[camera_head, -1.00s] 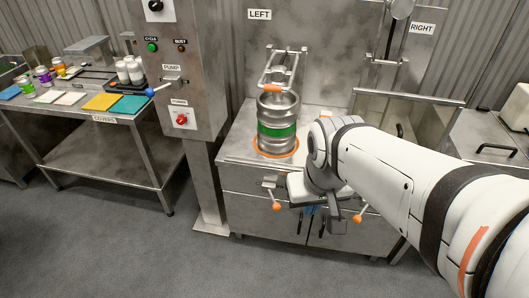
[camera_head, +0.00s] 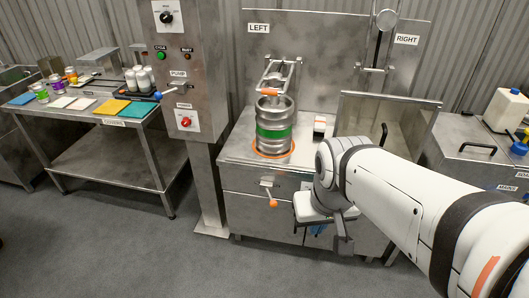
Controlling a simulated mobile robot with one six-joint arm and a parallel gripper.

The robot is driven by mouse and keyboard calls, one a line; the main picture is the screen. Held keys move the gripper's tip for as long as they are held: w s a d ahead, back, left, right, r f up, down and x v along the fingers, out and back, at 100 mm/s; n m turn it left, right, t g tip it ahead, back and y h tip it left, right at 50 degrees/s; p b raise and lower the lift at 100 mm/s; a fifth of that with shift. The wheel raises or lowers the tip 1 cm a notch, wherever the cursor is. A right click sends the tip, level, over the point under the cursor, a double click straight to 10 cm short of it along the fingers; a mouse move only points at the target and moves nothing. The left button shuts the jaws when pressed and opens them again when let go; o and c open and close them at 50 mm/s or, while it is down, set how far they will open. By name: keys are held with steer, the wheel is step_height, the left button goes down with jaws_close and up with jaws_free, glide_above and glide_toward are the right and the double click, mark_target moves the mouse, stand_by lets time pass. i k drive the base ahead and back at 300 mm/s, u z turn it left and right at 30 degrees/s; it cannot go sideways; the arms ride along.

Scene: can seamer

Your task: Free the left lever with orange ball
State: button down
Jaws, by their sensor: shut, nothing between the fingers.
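The left lever, with its orange ball (camera_head: 272,203), hangs from a small bracket on the front of the steel bench, below the keg. The ball is at the lower end of the lever, which points down and slightly right. My gripper (camera_head: 343,244) is shut and empty. It hangs in front of the bench cabinet, to the right of the lever and apart from it. The wrist hides part of the bench front, and the fingertips are small and hard to make out. The steel keg (camera_head: 274,128) with a green band stands upright on an orange ring under the left clamp.
The control cabinet (camera_head: 181,95) stands left of the bench. A covers table (camera_head: 110,120) is farther left. An open-topped steel enclosure (camera_head: 388,105) is behind my arm on the right. The grey floor (camera_head: 120,240) is clear at front left.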

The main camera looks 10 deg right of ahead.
mark_target(273, 203)
steer(key=z, duration=0.1)
steer(key=i, duration=0.9)
steer(key=u, duration=0.05)
